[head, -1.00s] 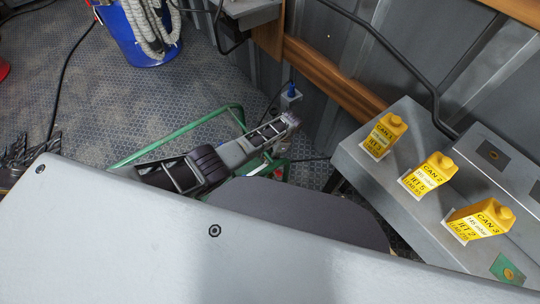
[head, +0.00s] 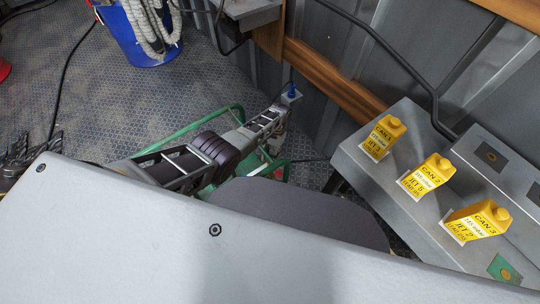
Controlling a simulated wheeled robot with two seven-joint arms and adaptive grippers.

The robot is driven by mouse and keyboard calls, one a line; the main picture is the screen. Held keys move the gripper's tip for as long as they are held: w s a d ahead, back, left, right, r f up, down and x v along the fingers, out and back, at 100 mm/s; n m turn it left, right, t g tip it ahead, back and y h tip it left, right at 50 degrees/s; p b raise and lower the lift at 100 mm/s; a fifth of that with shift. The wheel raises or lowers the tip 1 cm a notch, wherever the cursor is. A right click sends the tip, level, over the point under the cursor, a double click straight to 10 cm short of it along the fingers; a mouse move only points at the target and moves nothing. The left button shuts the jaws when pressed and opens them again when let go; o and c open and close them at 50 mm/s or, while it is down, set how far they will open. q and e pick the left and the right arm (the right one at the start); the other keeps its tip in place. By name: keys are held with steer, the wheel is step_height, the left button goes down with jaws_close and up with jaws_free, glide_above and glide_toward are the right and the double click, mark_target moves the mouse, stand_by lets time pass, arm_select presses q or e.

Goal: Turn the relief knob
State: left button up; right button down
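A small blue knob (head: 292,92) tops a pale fitting beside the green tubular frame (head: 160,141), near the wall; I take it to be the relief knob. My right gripper (head: 284,104), at the end of the arm reaching up from lower left, is right at this fitting and partly covers it. I cannot tell whether it touches the knob or how its fingers stand. My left gripper (head: 17,150) appears as dark, finger-like parts at the far left edge, away from the knob; its opening is unclear.
A blue bucket (head: 136,47) with hoses stands at upper left. Open floor (head: 120,105) lies between.

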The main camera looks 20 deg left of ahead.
arm_select(q)
steer(key=shift+n, duration=0.3)
steer(key=o, duration=1)
steer(key=shift+v, duration=6.05)
steer(key=shift+a, duration=0.15)
